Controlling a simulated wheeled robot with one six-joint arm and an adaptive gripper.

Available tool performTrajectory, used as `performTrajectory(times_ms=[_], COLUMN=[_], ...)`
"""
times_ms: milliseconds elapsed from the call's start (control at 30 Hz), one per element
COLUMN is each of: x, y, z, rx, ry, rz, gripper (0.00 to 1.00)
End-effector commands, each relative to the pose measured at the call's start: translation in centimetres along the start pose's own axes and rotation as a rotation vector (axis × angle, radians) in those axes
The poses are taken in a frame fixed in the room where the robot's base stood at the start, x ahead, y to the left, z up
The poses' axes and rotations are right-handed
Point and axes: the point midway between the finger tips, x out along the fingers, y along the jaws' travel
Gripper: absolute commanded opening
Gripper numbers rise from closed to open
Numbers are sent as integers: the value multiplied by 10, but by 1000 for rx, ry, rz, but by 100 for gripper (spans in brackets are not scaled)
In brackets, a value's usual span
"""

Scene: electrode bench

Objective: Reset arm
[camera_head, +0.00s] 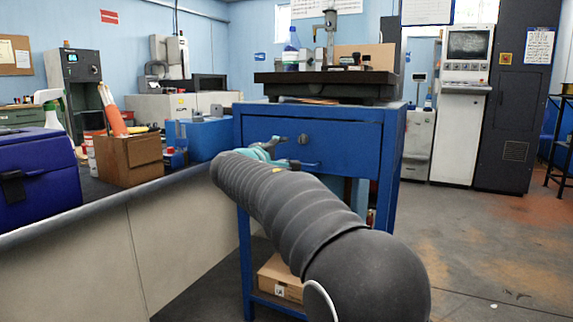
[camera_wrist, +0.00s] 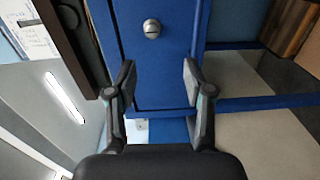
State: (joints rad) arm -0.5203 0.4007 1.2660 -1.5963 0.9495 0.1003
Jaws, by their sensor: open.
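My gripper (camera_wrist: 157,80) shows in the wrist view with its two dark fingers spread apart and nothing between them. A blue drawer front (camera_wrist: 165,25) with a round metal knob lies beyond the fingertips. In the head view my dark ribbed arm reaches forward from the lower right toward the blue bench (camera_head: 340,132). The gripper end (camera_head: 283,150) is small there, in front of the drawer, and partly hidden by the arm. I cannot tell whether it touches the drawer.
A dark surface plate (camera_head: 325,86) with bottles and instruments tops the blue bench. On the left, a counter (camera_head: 70,215) carries a blue case (camera_head: 45,170) and a wooden box (camera_head: 130,158). A cardboard box (camera_head: 280,278) sits on the low shelf. Floor (camera_head: 480,245) is open at right.

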Motion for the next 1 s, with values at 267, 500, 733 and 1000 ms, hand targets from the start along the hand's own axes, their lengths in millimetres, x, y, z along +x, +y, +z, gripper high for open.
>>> performTrajectory(times_ms=[267,500,733,1000], x=[-21,-87,-168,-260], y=[-123,-186,-212,-222], z=[23,118,209,286], rx=[45,214,442,731], ry=[-40,-167,-303,-430], rz=[-347,-705,-963,-1144], gripper=[52,52,52,52])
